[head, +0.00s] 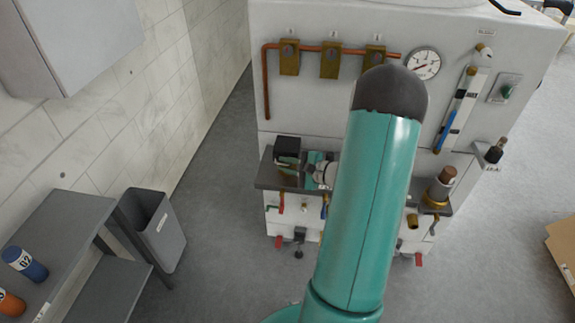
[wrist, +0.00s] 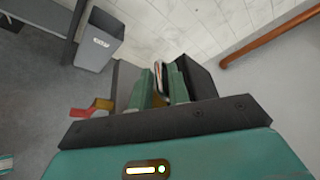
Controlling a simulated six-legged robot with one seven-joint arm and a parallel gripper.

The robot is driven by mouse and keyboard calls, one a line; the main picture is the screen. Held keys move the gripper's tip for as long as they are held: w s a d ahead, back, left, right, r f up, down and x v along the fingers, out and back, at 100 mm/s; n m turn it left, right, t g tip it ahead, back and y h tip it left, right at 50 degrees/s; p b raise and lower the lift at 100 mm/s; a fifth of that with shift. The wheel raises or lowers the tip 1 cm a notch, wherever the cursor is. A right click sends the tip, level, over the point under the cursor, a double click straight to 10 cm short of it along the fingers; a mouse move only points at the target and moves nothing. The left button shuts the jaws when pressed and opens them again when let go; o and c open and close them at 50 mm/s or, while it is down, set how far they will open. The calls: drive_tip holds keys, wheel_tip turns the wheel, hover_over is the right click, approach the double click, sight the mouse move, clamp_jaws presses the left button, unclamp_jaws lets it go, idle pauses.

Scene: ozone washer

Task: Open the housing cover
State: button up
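The white washer cabinet (head: 330,110) stands in front of me. A small black box-shaped housing (head: 287,150) sits on its dark side shelf at the left; the box also shows in the wrist view (wrist: 198,78). I cannot tell which face of it is the cover. My gripper (head: 309,172) is close to the right of the box, partly hidden by my own arm in the head view. In the wrist view, my gripper's two green fingers (wrist: 160,82) stand apart, with a thin, pale-edged loop-like piece (wrist: 159,78) showing between their tips. Contact with it is not clear.
A copper pipe (head: 266,85) with brass valves (head: 330,62) and a gauge (head: 424,64) are above the shelf. Red-handled taps (head: 281,203) hang below. A grey bin (head: 155,228) and a table (head: 65,230) with bottles stand left. Floor between bin and cabinet is clear.

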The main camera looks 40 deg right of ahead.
drive_tip(key=shift+c, duration=0.2)
clamp_jaws()
drive_tip(key=shift+r, duration=0.1)
